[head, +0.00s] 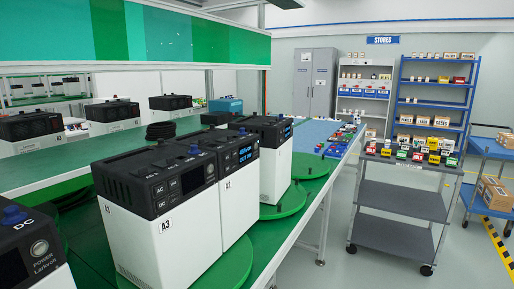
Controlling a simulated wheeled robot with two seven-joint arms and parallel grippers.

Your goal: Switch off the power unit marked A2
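The power unit whose tag reads like A2 (237,192) is the middle of three white units with black tops, standing upright in a row on the green line. Its tag is small. Its display (246,152) is lit blue, and a blue knob sits on its top. The unit marked A3 (166,229) stands nearest in the row, touching or very close to the middle one, and hides part of it; its display (193,178) is dark. The far unit (274,165) also has a lit blue display; I cannot read its tag. Neither of my grippers is in view.
Another unit (35,258) is cut off at the lower left. The units stand on green turntables (311,166) along the bench. More units stand behind on the left. A grey cart (401,201) with small boxes stands right, with open floor between.

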